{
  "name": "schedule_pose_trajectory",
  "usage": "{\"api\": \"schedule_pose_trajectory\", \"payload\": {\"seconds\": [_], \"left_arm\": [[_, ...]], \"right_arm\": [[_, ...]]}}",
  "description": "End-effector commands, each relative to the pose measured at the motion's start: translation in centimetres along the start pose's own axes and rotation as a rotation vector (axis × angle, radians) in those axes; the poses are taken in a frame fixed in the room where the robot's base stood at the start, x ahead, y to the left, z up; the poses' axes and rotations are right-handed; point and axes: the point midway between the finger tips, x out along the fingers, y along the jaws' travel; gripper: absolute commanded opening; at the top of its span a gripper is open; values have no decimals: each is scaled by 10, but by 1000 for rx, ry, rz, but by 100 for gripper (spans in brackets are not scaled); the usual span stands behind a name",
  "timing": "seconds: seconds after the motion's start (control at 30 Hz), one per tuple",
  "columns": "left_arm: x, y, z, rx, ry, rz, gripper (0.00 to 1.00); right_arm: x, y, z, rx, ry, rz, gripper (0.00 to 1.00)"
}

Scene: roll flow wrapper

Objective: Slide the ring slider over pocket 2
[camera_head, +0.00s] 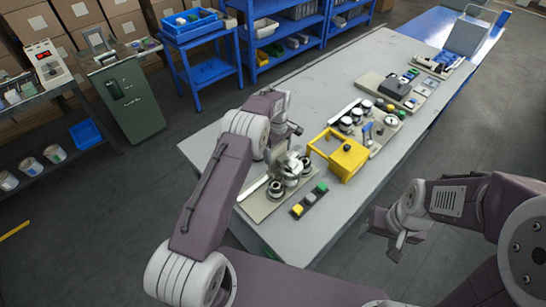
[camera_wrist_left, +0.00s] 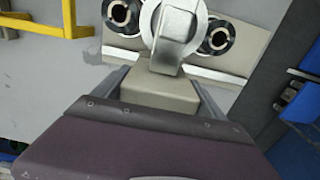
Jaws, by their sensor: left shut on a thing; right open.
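The pocket plate (camera_head: 263,208) lies on the near part of the grey table. Dark-rimmed round pockets (camera_head: 276,190) stand on it in a row. In the left wrist view, two pockets show, one at left (camera_wrist_left: 122,14) and one at right (camera_wrist_left: 218,39). The pale metal ring slider (camera_wrist_left: 193,22) with its upright grey tab sits between them; whatever lies under it is hidden. My left gripper (camera_head: 287,160) is over the plate, shut on the ring slider, its fingertips mostly hidden. My right gripper (camera_head: 399,240) is open and empty, off the table's right side.
A yellow framed box (camera_head: 349,160) stands just right of the plate, close to my left gripper. A dark button strip (camera_head: 310,201) with yellow and green buttons lies in front. Another station with several rollers (camera_head: 358,117) is behind. The table's near left surface (camera_head: 215,145) is clear.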

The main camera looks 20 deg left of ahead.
Motion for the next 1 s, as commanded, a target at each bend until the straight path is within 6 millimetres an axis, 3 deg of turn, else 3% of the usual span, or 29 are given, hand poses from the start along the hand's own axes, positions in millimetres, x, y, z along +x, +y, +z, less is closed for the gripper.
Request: {"api": "schedule_pose_trajectory", "payload": {"seconds": [0.37, 0.4, 0.43, 0.73, 1.0], "left_arm": [[0, 1, 0, 1, 1, -2, 9], [0, 1, 0, 1, 1, -2, 90], [0, 1, 0, 1, 1, -2, 98], [-4, 1, 0, 0, 2, 0, 100], [-60, 2, -1, 1, 3, 2, 100]], "right_arm": [[1, 0, 0, 0, 0, 0, 63], [1, 0, 0, 0, 0, 0, 63], [1, 0, 0, 0, 0, 0, 63], [3, 0, 0, 0, 0, 0, 63], [13, 0, 1, 0, 0, 0, 63]]}}
